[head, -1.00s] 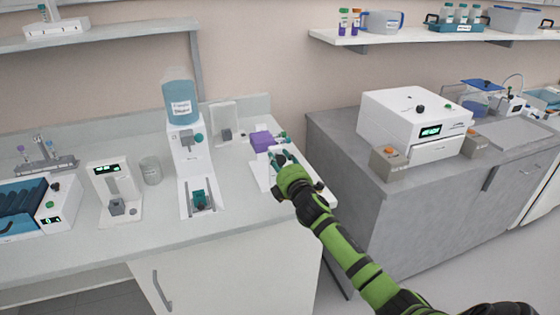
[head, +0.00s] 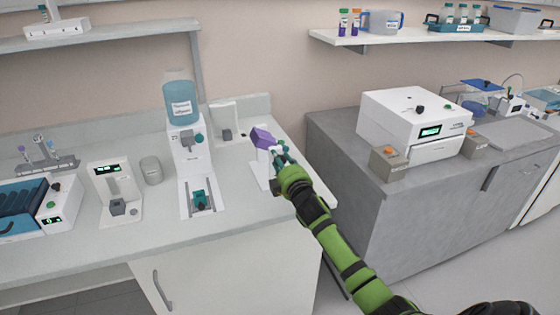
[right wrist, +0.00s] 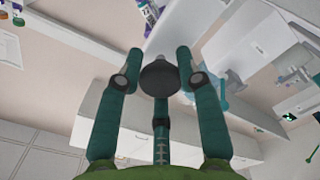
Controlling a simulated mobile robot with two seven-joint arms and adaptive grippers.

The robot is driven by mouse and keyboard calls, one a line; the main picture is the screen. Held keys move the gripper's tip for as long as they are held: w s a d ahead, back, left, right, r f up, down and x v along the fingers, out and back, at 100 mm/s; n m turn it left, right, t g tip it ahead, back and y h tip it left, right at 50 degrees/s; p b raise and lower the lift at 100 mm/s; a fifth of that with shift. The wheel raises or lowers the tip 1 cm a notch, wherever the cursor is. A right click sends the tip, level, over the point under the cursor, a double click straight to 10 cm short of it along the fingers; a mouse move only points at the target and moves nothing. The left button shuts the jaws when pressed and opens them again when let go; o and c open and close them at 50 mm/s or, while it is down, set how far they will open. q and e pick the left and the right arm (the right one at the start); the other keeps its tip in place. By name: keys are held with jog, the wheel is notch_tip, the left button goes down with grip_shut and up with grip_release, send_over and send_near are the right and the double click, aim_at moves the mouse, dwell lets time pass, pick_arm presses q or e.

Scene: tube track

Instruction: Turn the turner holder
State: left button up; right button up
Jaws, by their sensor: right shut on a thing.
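The turner is a white stand (head: 258,174) near the right end of the left counter. Its purple holder (head: 262,138) sits tilted at the top, with its right side lower. My right gripper (head: 281,156) is at the holder's right side, and its green wrist hides part of the stand. In the right wrist view, my gripper's teal fingers (right wrist: 160,82) are on either side of a dark round knob (right wrist: 160,77) and shut on it. My left gripper is not in view.
A dispenser with a blue bottle (head: 180,105) stands left of the turner. A clear beaker (head: 151,170) and a small white device (head: 113,187) are further left. A gap separates this counter from the grey counter (head: 350,150), which bears a white machine (head: 415,115).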

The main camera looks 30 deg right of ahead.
jog(key=shift+d+f+m+p, duration=0.15)
jog(key=shift+m+p, duration=0.15)
jog(key=shift+m, duration=2.9)
jog(key=shift+s+f+m, duration=0.1)
jog(key=shift+f+m, duration=0.15)
jog(key=shift+m, duration=0.15)
jog(key=o, duration=1.2)
jog(key=shift+c, duration=0.2)
jog(key=shift+r, duration=0.1)
jog(key=v, duration=1.2)
jog(key=shift+c, duration=0.2)
